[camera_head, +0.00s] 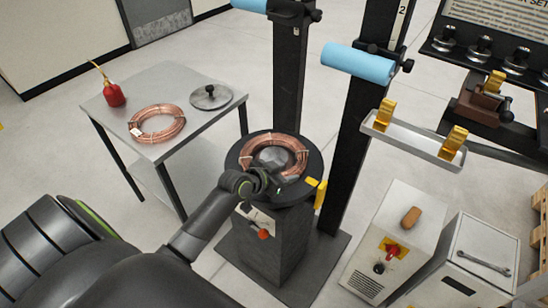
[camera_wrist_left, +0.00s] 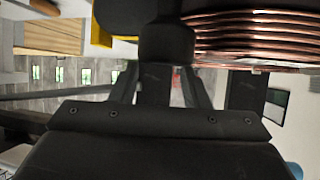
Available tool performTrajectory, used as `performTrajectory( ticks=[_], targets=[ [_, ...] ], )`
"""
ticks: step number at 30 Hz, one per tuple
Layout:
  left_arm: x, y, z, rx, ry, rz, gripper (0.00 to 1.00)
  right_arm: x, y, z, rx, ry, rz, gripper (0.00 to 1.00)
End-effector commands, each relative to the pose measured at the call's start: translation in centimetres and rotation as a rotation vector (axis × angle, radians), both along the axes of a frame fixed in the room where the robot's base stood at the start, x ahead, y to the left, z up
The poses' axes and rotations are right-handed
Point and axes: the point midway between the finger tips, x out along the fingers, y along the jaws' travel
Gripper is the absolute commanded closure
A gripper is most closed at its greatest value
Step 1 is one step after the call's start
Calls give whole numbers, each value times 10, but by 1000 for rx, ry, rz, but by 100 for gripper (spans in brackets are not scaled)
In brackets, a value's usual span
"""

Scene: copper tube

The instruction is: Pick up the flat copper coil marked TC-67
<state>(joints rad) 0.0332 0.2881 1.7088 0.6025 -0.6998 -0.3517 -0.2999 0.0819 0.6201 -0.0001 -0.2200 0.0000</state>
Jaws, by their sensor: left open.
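One flat copper coil (camera_head: 294,150) lies on a round black turntable (camera_head: 313,166), around a grey hub (camera_head: 273,157). Another copper coil (camera_head: 172,112) with a white tag lies on the grey table. I cannot read a TC-67 mark on either. My left gripper (camera_head: 270,181) is open at the near edge of the turntable coil and hides part of it. In the left wrist view, stacked copper windings (camera_wrist_left: 255,35) fill the upper right, close beside a dark finger. I cannot tell whether the finger touches them. My right gripper is not in view.
The grey table (camera_head: 185,85) also holds a red oil can (camera_head: 113,94) and a round metal disc with a knob (camera_head: 211,96). Black posts with blue rollers (camera_head: 358,64) stand behind the turntable. White cabinets (camera_head: 390,245) stand at the right. Yellow brackets sit at the turntable's right edge.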

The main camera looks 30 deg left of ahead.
Motion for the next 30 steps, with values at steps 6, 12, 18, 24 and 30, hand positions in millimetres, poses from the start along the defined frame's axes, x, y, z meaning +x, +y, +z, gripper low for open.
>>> performTrajectory(
  ticks=[6, 12, 18, 24, 30],
  targets=[
    [21, -5, -14, -2, 0, 0, 58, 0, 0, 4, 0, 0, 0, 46],
    [29, -7, -19, -1, 0, 0, 58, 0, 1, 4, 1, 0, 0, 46],
    [29, -7, -19, -1, 0, 0, 58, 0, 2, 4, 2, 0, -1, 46],
    [29, -7, -19, -1, 0, 0, 83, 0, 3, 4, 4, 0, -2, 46],
    [29, -7, -19, -1, 0, 0, 100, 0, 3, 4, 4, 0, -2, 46]
  ],
)
